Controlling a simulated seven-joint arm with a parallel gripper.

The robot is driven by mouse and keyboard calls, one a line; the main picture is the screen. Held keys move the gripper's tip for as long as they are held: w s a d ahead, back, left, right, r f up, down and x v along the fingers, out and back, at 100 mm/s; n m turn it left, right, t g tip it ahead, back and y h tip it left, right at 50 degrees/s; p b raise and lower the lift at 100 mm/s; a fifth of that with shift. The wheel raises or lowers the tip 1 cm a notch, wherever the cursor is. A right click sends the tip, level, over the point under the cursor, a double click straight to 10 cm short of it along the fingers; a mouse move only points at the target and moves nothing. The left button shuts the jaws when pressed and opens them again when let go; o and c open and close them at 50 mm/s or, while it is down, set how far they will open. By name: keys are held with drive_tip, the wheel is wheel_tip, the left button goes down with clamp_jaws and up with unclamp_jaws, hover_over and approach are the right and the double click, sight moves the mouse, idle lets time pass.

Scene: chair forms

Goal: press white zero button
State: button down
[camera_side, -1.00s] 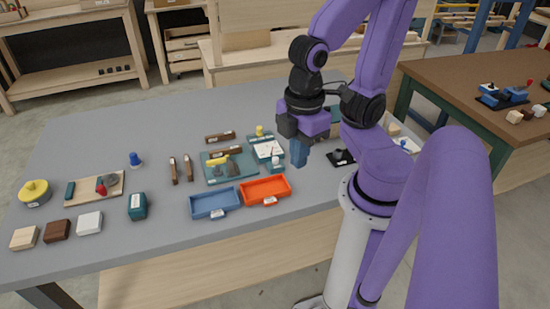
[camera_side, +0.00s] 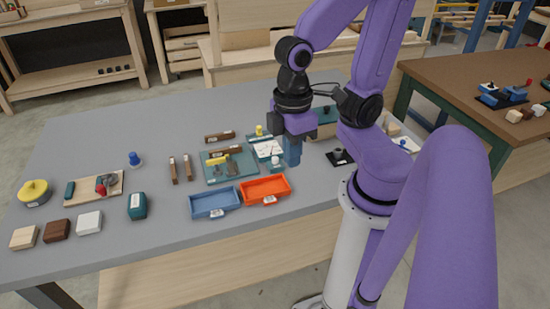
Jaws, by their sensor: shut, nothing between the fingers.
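A small white button-like piece (camera_side: 275,161) stands at the front end of a teal panel (camera_side: 257,140) near the middle of the table. It is too small to read any zero mark. My gripper (camera_side: 292,164) is shut and empty, pointing down just right of the white piece. A gap shows between them in the picture, and the gripper's exact height is hard to tell. The panel also carries a white plate with small marks and a yellow knob (camera_side: 259,130). My gripper partly covers the area to the panel's right.
An orange tray (camera_side: 265,202) and a blue tray (camera_side: 214,215) lie in front on the grey table. A teal board with a yellow tool (camera_side: 216,160) is to the left. A black fixture (camera_side: 340,157) is to the right. The back left of the table is clear.

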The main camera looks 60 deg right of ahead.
drive_tip(key=w+d+f+m+t+y, duration=0.1)
drive_tip(key=w+d+f+m+y, duration=0.25)
drive_tip(key=w+m, duration=0.8)
drive_tip(key=w+d+f+m+y, duration=0.2)
drive_tip(key=w+d+m+y, duration=0.15)
drive_tip(key=m, duration=1.45)
drive_tip(key=s+d+f+m+t+h, duration=0.1)
drive_tip(key=d+f+m+t+h, duration=0.1)
drive_tip(key=d+m+t, duration=0.2)
drive_tip(key=s+d+f+m+t+h, duration=0.1)
drive_tip(key=d+m+t, duration=0.3)
drive_tip(key=d+m, duration=0.6)
drive_tip(key=shift+f+m+h, duration=0.4)
drive_tip(key=shift+m+h, duration=0.2)
drive_tip(key=shift+m, duration=3.25)
drive_tip(key=shift+d+f, duration=0.1)
drive_tip(key=shift+f, duration=0.05)
